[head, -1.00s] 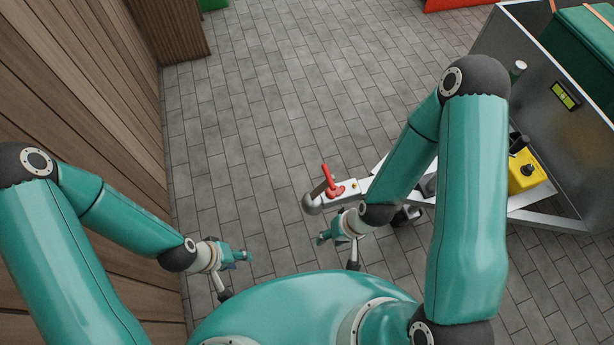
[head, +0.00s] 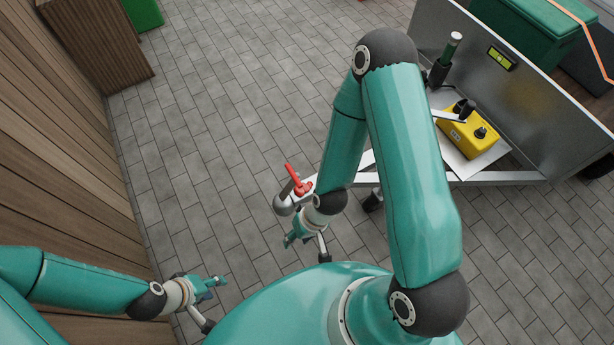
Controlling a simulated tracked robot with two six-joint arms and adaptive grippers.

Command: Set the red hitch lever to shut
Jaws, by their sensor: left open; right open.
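The red hitch lever (head: 294,178) stands up at a tilt from the grey hitch coupling (head: 284,204) at the front end of the trailer's drawbar. My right gripper (head: 288,240) is open and empty, just below the coupling in the picture and apart from the lever. My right wrist and forearm cover part of the drawbar behind the lever. My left gripper (head: 220,284) is open and empty, lower left of the coupling and well away from it.
The trailer (head: 545,100) stands at the right with a green box (head: 520,30) in it. A yellow box (head: 468,132) with black knobs sits on its frame. A wooden wall (head: 50,150) runs along the left. Paved floor (head: 220,120) between is clear.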

